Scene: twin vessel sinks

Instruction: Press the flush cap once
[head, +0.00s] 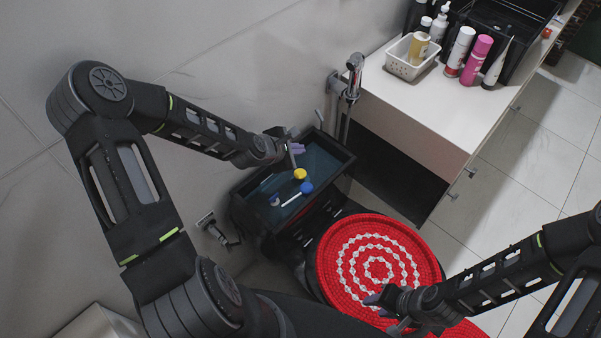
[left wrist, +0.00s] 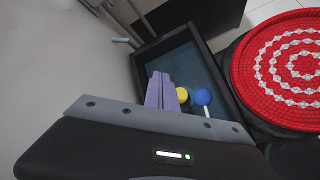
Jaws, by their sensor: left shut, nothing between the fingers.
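An open dark tank (head: 340,152) with dark blue inside stands against the wall behind the red round seat cover (head: 330,262). In it are a round yellow cap (head: 300,174) and a blue ball (head: 307,187) on a white rod. No part is marked as the flush cap; the yellow piece looks most like one. My left gripper (head: 296,148) is shut and empty over the tank's far side, apart from the yellow cap in the head view. In the left wrist view its purple fingers (left wrist: 160,76) partly cover the yellow cap (left wrist: 182,95). My right gripper (head: 378,303) is over the red cover; its jaws are unclear.
A white counter (head: 420,115) at the right holds bottles, a white basket (head: 412,58) and a black box. A chrome hand sprayer (head: 354,75) hangs close behind the tank. A small metal wall fitting (head: 213,228) is left of the tank. Tiled floor is clear at the right.

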